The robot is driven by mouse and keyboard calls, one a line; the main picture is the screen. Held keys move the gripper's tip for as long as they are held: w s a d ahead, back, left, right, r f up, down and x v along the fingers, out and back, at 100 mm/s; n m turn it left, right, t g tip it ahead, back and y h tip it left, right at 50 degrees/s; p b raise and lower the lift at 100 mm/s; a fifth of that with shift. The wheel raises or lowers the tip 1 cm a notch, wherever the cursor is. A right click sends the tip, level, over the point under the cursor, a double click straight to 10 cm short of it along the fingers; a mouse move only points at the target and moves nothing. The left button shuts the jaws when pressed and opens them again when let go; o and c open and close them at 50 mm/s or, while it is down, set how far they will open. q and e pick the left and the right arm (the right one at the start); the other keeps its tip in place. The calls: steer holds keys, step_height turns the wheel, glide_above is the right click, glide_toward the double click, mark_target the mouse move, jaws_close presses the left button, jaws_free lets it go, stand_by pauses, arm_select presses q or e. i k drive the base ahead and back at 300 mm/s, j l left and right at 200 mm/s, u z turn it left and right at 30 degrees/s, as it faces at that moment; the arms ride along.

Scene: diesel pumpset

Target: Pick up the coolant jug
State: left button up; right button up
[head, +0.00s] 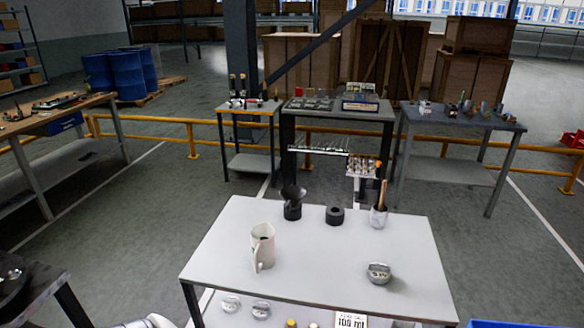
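A white jug (263,244), which looks like the coolant jug, stands upright on the left part of the white-topped table (325,270) in front of me. Its open top shows a dark inside, and its handle faces the front. Neither of my grippers shows in the head view, and nothing is touching the jug.
On the same table are a dark funnel-like item (293,202), a black ring (334,215), a cup with a brush (379,214) and a round metal part (379,272). A lower shelf holds several items. The tabletop's middle is clear. Benches and yellow rails stand behind.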

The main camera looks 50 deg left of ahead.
mark_target(264, 251)
steer(key=u, duration=1.8)
